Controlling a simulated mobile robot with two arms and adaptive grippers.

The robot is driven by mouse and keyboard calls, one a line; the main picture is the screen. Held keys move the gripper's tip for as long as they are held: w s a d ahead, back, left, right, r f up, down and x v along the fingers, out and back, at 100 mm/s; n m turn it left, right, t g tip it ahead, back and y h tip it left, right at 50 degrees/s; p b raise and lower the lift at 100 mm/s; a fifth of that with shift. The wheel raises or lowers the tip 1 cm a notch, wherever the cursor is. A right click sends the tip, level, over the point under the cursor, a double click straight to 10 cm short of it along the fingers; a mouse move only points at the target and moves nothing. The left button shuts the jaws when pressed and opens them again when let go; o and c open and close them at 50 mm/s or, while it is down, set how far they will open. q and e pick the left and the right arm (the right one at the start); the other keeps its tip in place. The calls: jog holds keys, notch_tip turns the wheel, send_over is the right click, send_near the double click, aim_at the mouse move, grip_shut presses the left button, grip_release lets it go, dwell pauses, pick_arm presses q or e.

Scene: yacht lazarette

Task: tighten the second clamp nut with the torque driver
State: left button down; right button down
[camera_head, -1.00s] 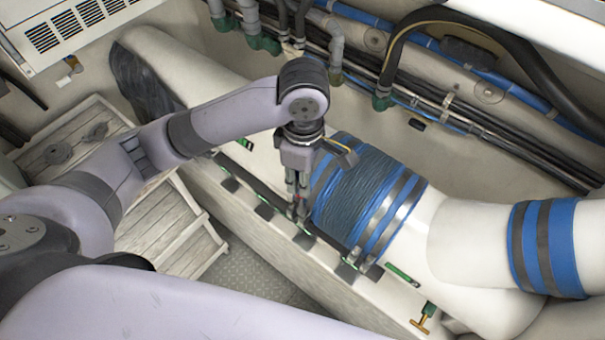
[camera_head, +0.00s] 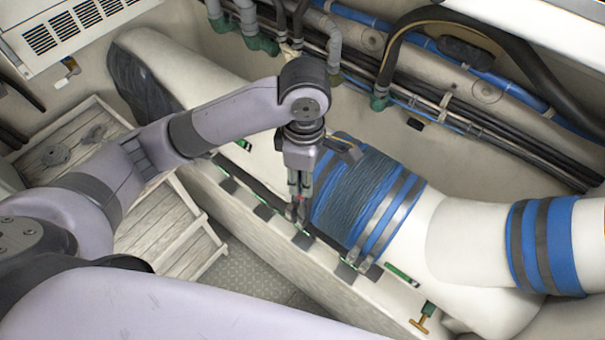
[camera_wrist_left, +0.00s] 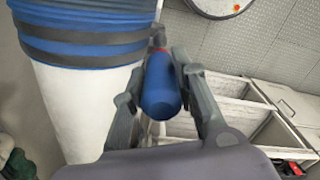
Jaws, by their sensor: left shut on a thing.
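My left gripper (camera_head: 299,205) points down at the left end of the dark blue wrapped sleeve (camera_head: 355,200) on the big white pipe. It is shut on the torque driver, whose blue handle (camera_wrist_left: 161,85) sits between the fingers in the left wrist view. The driver's narrow red end points away from the gripper, beside the blue and dark bands (camera_wrist_left: 85,40). Metal clamp bands (camera_head: 393,218) ring the sleeve's right end; other bands at its left end are partly behind my gripper. I cannot make out the nut or whether the driver tip touches it. My right gripper is out of view.
A ledge (camera_head: 300,262) with dark pads and green strips runs below the pipe. A brass T-handle (camera_head: 424,318) stands at its right. Hoses and cables (camera_head: 470,135) line the wall behind.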

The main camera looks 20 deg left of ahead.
pick_arm(q)
jog(key=shift+f, duration=1.1)
dwell(0.4)
jog(key=m, duration=0.4)
dwell(0.4)
jog(key=m, duration=0.4)
